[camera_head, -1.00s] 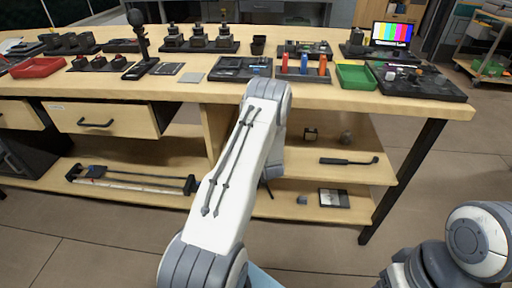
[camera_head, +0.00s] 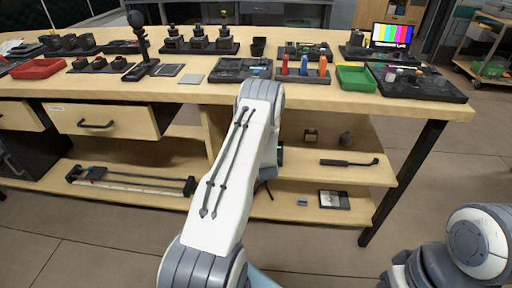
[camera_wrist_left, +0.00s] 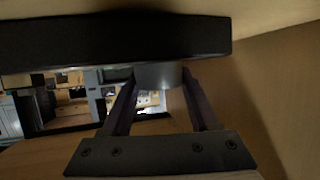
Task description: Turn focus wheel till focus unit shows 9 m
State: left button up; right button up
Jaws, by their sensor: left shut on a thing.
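My left gripper (camera_wrist_left: 158,80) shows in the wrist view with its two dark fingers on either side of a grey rounded piece, seemingly the focus wheel (camera_wrist_left: 158,74). The fingers are shut on it. The wheel sits below a long dark slab (camera_wrist_left: 100,45) that crosses the top of that view. In the head view my left arm hides the gripper and the wheel. A dark piece with a greenish spot (camera_head: 280,154) peeks out right of the arm, too small to identify. No 9 m reading is legible. My right gripper is outside both views.
The wooden workbench (camera_head: 330,93) carries trays, a red tray (camera_head: 38,69), a green tray (camera_head: 355,78) and a colour-bar monitor (camera_head: 392,35). A shelf below holds a black-handled tool (camera_head: 349,162). A small bluish item (camera_head: 302,202) lies on the lower shelf.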

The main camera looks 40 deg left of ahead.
pick_arm(q)
jog(key=m+t+h, duration=0.1)
jog(key=m+h, duration=0.2)
jog(key=m+t+h, duration=0.2)
jog(key=shift+s+a+m+t+h, duration=0.1)
jog(key=shift+a+m+t+h, duration=0.05)
jog(key=shift+m+t+h, duration=0.2)
jog(key=m+h, duration=0.5)
jog(key=h, duration=0.1)
jog(key=shift+m+b, duration=0.25)
jog(key=shift+b, duration=0.05)
jog(key=shift+h, duration=0.45)
jog(key=shift+t, duration=0.25)
jog(key=o, duration=1.4)
jog(key=shift+c, duration=0.2)
jog(key=shift+p+v, duration=0.75)
jog(key=shift+v, duration=2.9)
